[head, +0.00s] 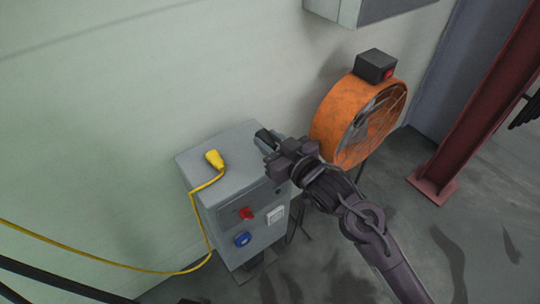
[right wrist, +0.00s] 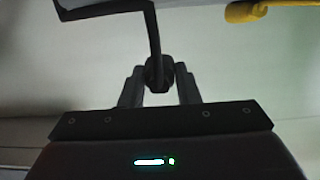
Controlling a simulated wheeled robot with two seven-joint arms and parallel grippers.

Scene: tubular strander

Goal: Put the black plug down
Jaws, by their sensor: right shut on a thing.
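The black plug (head: 263,135) is at the tip of my right gripper (head: 274,147), over the right back part of the grey box's (head: 188,156) top. In the right wrist view the plug (right wrist: 158,75) sits between the two fingers of my right gripper (right wrist: 159,92), which is shut on it. A black cable (right wrist: 153,32) runs from the plug and bends to the left. I cannot tell whether the plug touches the box top. My left gripper is not in view.
The box front has a red switch (head: 246,213), and blue (head: 242,239) and white (head: 275,214) fittings. An orange fan (head: 335,118) stands close right; a red post (head: 490,90) is farther right.

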